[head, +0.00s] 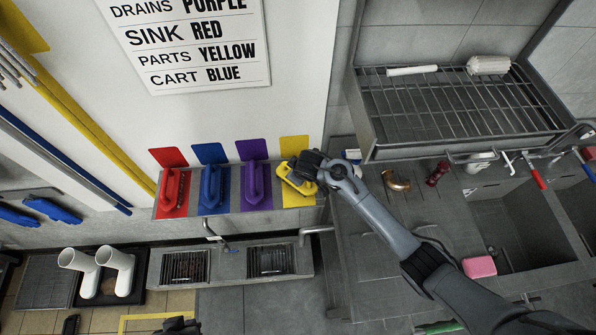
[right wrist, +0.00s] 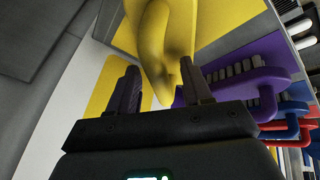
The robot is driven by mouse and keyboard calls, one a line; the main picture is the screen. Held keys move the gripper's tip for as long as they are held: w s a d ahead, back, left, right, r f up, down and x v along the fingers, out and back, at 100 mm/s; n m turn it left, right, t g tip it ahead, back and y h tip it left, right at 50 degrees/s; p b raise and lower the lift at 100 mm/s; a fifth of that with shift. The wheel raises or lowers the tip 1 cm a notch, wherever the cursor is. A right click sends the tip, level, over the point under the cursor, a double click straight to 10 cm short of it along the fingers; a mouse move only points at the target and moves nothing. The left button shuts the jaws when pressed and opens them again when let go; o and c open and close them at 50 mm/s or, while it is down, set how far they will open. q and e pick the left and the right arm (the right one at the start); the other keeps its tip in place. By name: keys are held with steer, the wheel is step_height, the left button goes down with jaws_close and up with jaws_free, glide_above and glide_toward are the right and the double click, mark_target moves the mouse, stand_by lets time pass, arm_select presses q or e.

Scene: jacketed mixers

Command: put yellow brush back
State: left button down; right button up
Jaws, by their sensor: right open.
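The yellow brush (head: 294,184) is at the yellow place at the right end of the wall shelf (head: 235,206), turned at an angle compared with the other brushes. My right gripper (head: 304,168) is right at it, from the right. In the right wrist view the yellow brush (right wrist: 158,45) reaches down between the two open fingers of my right gripper (right wrist: 160,88). Whether the brush rests fully on the shelf is hidden. A dark part at the bottom edge of the head view looks like my left gripper (head: 178,326), mostly cut off.
Red (head: 174,190), blue (head: 213,188) and purple (head: 256,185) brushes stand left of it, each before its coloured plate. The purple brush (right wrist: 240,85) is close beside my right gripper. A metal counter and wire rack (head: 460,105) lie to the right.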

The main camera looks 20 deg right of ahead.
steer(key=shift+r, duration=0.1)
steer(key=shift+s+r, duration=0.15)
steer(key=shift+r, duration=0.3)
steer(key=shift+v, duration=1.2)
steer(key=s+d+r+m+g, duration=0.1)
steer(key=s+d+m, duration=0.1)
steer(key=s, duration=1.3)
steer(key=s+d+r+m, duration=0.2)
steer(key=s, duration=1.4)
steer(key=shift+s+g+b, duration=0.3)
steer(key=shift+g+b, duration=0.1)
steer(key=shift+b, duration=0.05)
steer(key=shift+r, duration=0.25)
